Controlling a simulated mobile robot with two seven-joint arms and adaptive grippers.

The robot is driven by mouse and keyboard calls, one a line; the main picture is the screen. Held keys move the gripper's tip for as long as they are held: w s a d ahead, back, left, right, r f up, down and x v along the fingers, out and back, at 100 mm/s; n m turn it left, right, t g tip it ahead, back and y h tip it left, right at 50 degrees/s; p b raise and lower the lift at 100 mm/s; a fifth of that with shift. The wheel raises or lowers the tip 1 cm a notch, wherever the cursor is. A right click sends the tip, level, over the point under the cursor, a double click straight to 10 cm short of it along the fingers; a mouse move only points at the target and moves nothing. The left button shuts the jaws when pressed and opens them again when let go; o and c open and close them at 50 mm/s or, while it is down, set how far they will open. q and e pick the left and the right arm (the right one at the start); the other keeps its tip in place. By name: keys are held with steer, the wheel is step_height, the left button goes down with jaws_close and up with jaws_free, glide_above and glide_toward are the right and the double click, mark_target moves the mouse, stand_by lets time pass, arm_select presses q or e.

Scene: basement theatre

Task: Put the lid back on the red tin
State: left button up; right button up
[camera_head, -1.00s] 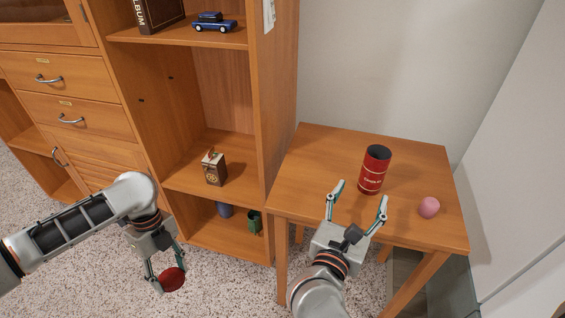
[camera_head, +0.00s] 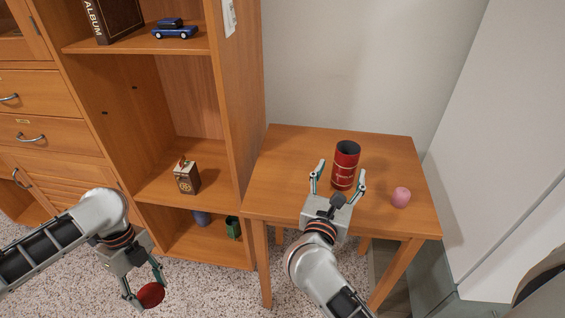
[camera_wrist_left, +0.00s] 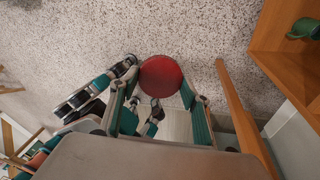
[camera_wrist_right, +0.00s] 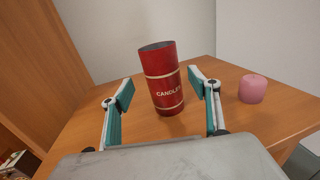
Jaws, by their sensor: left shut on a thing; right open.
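The red tin (camera_head: 344,170) stands upright and open-topped on the small wooden table. In the right wrist view the tin (camera_wrist_right: 164,84) shows pale bands and the word "CANDLES". My right gripper (camera_head: 338,176) is open, its fingers pointing at the tin from the front, one on either side in the picture; I cannot tell whether they reach it. My left gripper (camera_head: 143,289) is shut on the round red lid (camera_head: 151,295) and holds it over the carpet, left of the table. The lid (camera_wrist_left: 161,77) also shows between the fingers in the left wrist view.
A pink candle (camera_head: 401,197) stands right of the tin on the table (camera_head: 275,180). A wooden shelf unit (camera_head: 245,90) stands close to the table's left side, holding a small box (camera_head: 187,178), a blue toy car (camera_head: 175,29) and cups. The table's back left is clear.

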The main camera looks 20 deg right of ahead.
mark_target(343, 168)
steer(key=shift+x, duration=2.6)
steer(key=shift+s+d+r, duration=0.1)
steer(key=shift+d+r, duration=0.05)
steer(key=shift+r, duration=0.05)
steer(key=c, duration=1.3)
